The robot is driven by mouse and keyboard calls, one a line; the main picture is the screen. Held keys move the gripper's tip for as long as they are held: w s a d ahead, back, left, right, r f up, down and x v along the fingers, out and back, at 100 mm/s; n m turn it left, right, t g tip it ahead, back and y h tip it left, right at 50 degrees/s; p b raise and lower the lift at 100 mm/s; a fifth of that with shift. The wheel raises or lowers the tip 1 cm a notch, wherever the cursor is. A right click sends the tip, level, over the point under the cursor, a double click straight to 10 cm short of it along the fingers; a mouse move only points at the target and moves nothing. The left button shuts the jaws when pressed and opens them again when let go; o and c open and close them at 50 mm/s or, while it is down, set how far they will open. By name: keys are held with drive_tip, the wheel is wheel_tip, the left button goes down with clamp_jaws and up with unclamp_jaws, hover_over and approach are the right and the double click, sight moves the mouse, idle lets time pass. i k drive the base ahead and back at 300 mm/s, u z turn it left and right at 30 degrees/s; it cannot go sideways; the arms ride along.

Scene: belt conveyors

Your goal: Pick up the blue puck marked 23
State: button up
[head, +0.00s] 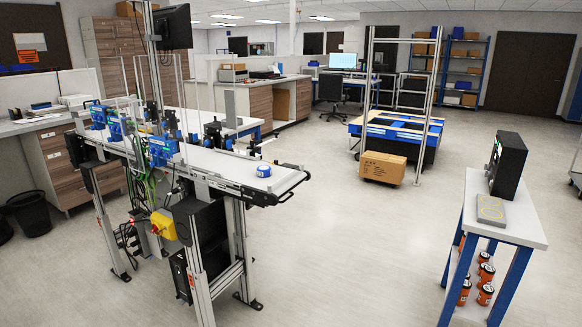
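A blue puck (264,170) with a pale top sits on the near right end of the belt conveyor (213,163). Any number on its top is too small to read, so I cannot tell if it is marked 23. My gripper is not in view.
Blue sensor units (161,150) and a monitor (173,27) stand along the conveyor. A small table (512,226) at the right holds a black box (507,163). A cardboard box (382,168) lies on the floor by a metal frame. The floor between conveyor and table is clear.

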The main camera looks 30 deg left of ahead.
sight(264, 171)
drive_tip(key=u, duration=0.35)
drive_tip(key=i, duration=0.8)
drive_tip(key=u, duration=0.65)
